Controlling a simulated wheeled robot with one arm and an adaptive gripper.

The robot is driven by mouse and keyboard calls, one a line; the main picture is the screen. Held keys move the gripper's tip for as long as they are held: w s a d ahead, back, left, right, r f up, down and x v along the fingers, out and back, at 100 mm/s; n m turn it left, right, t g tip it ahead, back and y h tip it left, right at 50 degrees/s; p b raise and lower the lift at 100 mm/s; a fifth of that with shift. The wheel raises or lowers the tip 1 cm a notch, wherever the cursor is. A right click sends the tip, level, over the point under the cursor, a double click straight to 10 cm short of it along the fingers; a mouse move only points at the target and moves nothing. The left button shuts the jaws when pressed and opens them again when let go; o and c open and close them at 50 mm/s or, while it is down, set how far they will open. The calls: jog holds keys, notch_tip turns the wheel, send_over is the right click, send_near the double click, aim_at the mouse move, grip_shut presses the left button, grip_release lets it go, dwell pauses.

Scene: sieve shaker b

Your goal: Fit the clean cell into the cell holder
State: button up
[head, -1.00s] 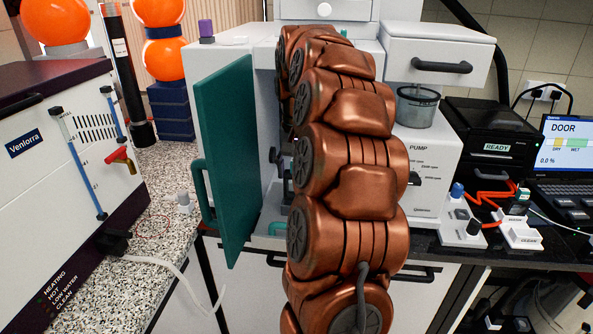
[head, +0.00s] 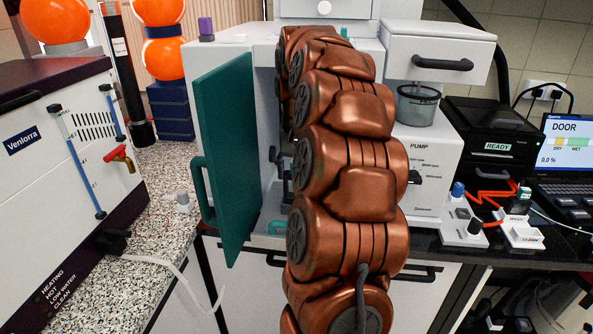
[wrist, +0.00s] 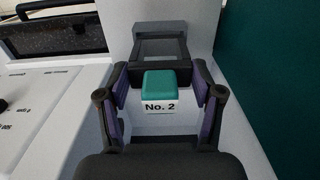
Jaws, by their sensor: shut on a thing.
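The cell, with a teal top block (wrist: 160,84) and a "No. 2" label, sits between the purple pads of my gripper (wrist: 160,98) in the wrist view. My gripper is shut on it. Just beyond it is a dark frame with a glassy window and a grey surround (wrist: 160,42); I cannot tell where cell ends and holder begins, or whether the cell is seated. In the head view my copper arm hides the gripper, the cell and any holder.
A teal door (head: 224,160) stands open left of my arm, and it also edges the wrist view (wrist: 285,80). A pump unit (head: 425,165) and a drawer (head: 440,55) stand close right. The Venlorra box (head: 50,170) is at left.

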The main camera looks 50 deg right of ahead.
jog(key=shift+f+b, duration=1.2)
jog(key=shift+f, duration=0.75)
jog(key=o, duration=1.6)
jog(key=shift+c, duration=0.2)
jog(key=shift+r, duration=0.1)
jog(key=shift+r, duration=3.7)
